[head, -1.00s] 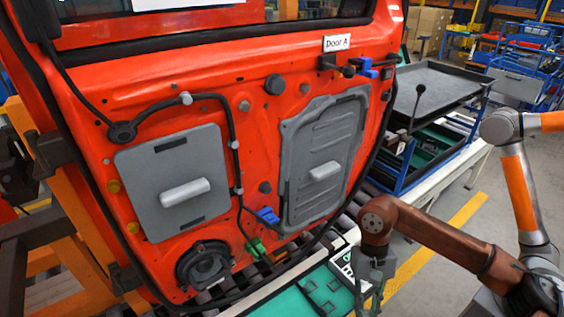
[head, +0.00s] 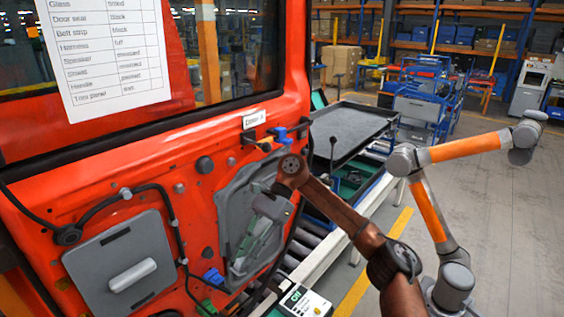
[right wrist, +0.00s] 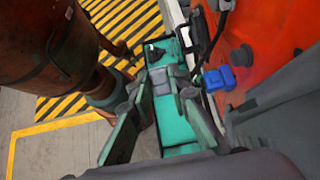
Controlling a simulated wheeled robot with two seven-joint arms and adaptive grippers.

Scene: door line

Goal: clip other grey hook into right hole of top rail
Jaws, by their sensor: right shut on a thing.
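The red door (head: 130,165) fills the left of the head view, with a label above its panel area. In the right wrist view the two green-grey fingers (right wrist: 163,88) come together on a small grey piece (right wrist: 161,80), seemingly the grey hook. It is apart from the door. I cannot make out the right hole of the top rail. My left gripper is not in view.
Black harness (head: 168,205) and a flat grey panel (head: 122,262) are on the door. A dark tray (head: 350,130) stands behind the door.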

